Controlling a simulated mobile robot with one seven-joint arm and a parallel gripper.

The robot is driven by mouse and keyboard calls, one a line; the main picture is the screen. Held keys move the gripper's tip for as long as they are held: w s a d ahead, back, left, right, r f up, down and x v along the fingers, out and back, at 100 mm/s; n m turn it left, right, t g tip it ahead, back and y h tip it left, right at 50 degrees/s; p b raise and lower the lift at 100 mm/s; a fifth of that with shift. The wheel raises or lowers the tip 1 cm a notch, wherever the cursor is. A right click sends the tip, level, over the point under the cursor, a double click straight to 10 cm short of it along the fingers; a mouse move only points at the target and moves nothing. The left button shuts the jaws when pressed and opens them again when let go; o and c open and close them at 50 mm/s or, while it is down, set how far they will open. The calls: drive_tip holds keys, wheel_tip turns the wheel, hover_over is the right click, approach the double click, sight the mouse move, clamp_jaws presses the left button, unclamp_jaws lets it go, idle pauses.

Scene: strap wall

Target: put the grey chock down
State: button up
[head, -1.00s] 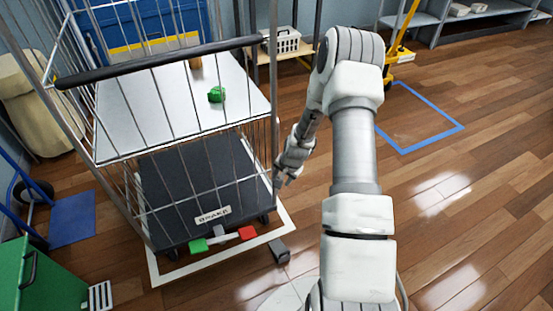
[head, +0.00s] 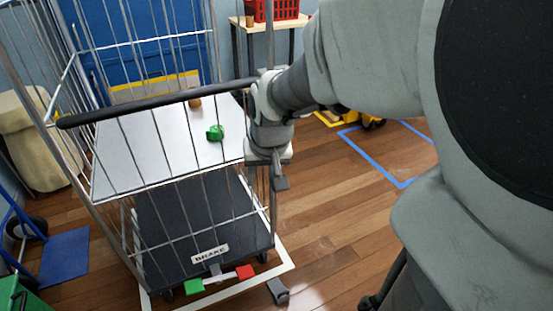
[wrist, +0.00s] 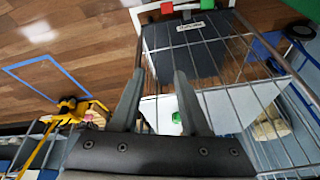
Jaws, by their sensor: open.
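The grey chock (head: 277,291) lies on the floor in the head view, at the front right corner of the white floor outline, just outside the cart's wheels. My gripper (head: 280,183) is above and behind it in the head view, beside the cart's right front post, clear of the chock. In the wrist view my gripper (wrist: 160,85) has its two fingers apart with nothing held between them. I cannot make out the chock in the wrist view.
The wire cart (head: 160,108) with a white shelf stands close left of my gripper. A green object (head: 215,132) sits on that shelf. Green (head: 194,287) and red (head: 245,272) pedals stick out low in front. Floor to the right is clear up to a blue outline (head: 385,171).

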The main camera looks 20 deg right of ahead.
drive_tip(key=s+a+r+n, duration=0.1)
drive_tip(key=s+r, duration=0.3)
drive_tip(key=s, duration=0.3)
drive_tip(key=s+a+r+n+t, duration=0.1)
drive_tip(key=s+a+r+n, duration=0.1)
drive_tip(key=s, duration=0.4)
drive_tip(key=shift+s+a+r+t, duration=0.2)
drive_tip(key=shift+s+r+t, duration=0.15)
drive_tip(key=shift+r, duration=0.55)
drive_tip(key=shift+r, duration=0.1)
wheel_tip(320, 180, up, 23)
drive_tip(key=p, duration=2.3)
drive_tip(key=shift+s, duration=0.1)
